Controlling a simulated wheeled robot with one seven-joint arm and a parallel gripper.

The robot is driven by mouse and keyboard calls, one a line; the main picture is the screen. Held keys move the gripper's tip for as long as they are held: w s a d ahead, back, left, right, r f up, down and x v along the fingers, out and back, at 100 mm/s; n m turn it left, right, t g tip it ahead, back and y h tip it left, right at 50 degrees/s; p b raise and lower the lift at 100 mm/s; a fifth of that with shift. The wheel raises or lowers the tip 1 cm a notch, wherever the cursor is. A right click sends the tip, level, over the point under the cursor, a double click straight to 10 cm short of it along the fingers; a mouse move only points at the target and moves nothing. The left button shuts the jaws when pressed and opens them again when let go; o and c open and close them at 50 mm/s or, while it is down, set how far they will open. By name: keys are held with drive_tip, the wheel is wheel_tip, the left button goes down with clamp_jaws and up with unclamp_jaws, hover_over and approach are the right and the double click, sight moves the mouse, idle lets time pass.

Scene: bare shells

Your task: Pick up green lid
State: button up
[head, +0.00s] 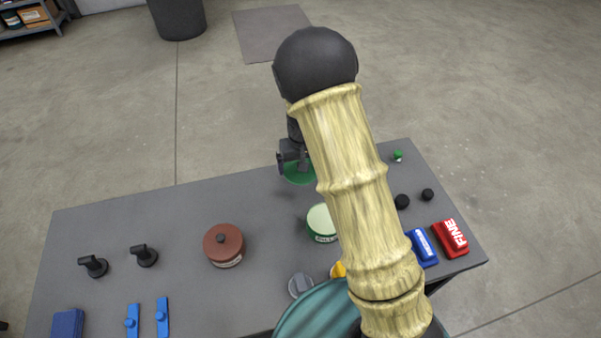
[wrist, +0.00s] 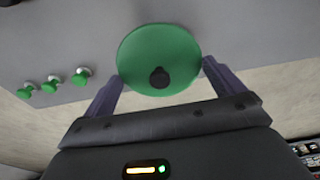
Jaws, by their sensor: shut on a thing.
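The green lid (head: 299,174) is a round disc near the far edge of the grey table, partly hidden by my gripper and arm in the head view. In the wrist view the green lid (wrist: 160,50) shows its face with a black knob (wrist: 159,77). My gripper (head: 293,158) is at the lid. I cannot tell whether the lid is clear of the table.
A pale green container (head: 321,223) and a brown lidded pot (head: 224,244) stand nearer on the table. Blue (head: 422,247) and red (head: 450,238) blocks sit at the right. Black handles (head: 145,256) are at the left. The far left tabletop is clear.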

drive_tip(key=shift+r, duration=0.45)
drive_tip(key=shift+d+r+p, duration=0.15)
drive_tip(key=shift+r+p, duration=0.25)
drive_tip(key=shift+p, duration=0.3)
drive_tip(key=s+d+r+m+p, duration=0.1)
drive_tip(key=s+d+r+p, duration=0.2)
drive_tip(key=p, duration=1.1)
drive_tip(key=s+d+r+m+p, duration=0.1)
drive_tip(key=s+d+r+p, duration=0.1)
drive_tip(key=d+r+p, duration=0.5)
wheel_tip(320, 180, up, 5)
drive_tip(key=p, duration=0.7)
drive_tip(key=shift+s+d, duration=0.4)
drive_tip(key=shift+w+f, duration=0.1)
